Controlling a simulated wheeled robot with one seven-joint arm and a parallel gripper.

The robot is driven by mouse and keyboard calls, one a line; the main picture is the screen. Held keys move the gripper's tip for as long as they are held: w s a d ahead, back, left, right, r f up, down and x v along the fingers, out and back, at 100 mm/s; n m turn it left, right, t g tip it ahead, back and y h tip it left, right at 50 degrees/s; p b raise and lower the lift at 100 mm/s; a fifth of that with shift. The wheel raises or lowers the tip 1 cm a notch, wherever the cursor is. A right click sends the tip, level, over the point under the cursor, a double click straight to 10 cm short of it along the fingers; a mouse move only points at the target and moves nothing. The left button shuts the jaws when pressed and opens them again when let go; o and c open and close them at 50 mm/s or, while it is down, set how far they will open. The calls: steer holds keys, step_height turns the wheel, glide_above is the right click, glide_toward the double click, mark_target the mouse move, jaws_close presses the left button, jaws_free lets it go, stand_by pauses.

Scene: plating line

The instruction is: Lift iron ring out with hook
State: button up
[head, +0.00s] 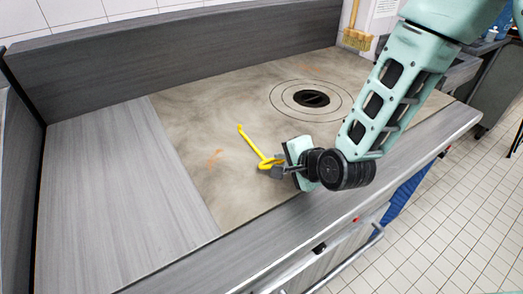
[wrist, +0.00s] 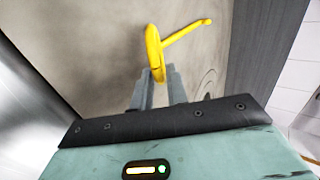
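The yellow hook (head: 248,142) has a thin shaft with a bent tip and a loop handle. My gripper (head: 276,166) is at the loop end, and its fingers close around the loop's near edge. In the wrist view the hook (wrist: 155,50) shows its loop between the fingertips (wrist: 159,80), filling the narrow gap, with the shaft pointing up and right. I cannot tell if the hook touches the plate. The iron ring (head: 293,106) lies flat in the hotplate, around a dark round centre opening (head: 311,98) with a bar-like shape inside.
The worn hotplate (head: 200,130) is flat and clear around the hook. A bare grey counter (head: 110,190) lies to its left, with a raised back wall (head: 180,50) behind. A brush (head: 357,38) hangs at the back. A front rail (head: 345,252) runs along the near edge.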

steer(key=shift+w+a+f, duration=0.25)
steer(key=shift+w+f, duration=0.05)
steer(key=shift+w, duration=0.05)
jaws_close()
